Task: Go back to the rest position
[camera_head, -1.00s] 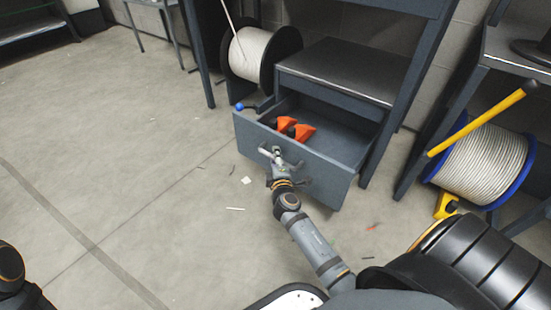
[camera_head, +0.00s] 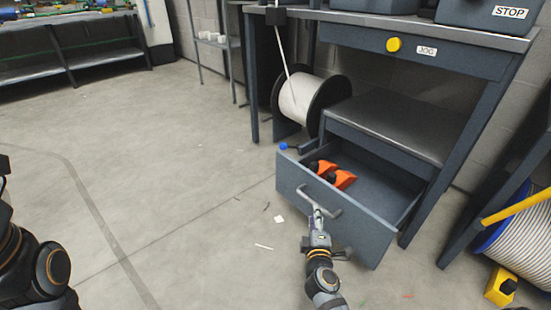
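My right gripper (camera_head: 318,216) is at the handle (camera_head: 332,213) on the front of the pulled-out drawer. Its fingertips overlap the handle in the picture, and I cannot tell whether they are apart, touching or closed on it. The grey-blue drawer (camera_head: 350,229) stands open under the bench, with orange-and-black objects (camera_head: 342,179) inside. Part of my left arm (camera_head: 35,270) shows at the lower left edge; its gripper is not clearly seen.
A white cable spool (camera_head: 300,98) stands left of the drawer. A blue-flanged spool (camera_head: 522,238) and a yellow block (camera_head: 500,287) are at the right. The bench (camera_head: 440,52) rises above the drawer. The floor (camera_head: 170,170) at left is mostly clear, with small scraps.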

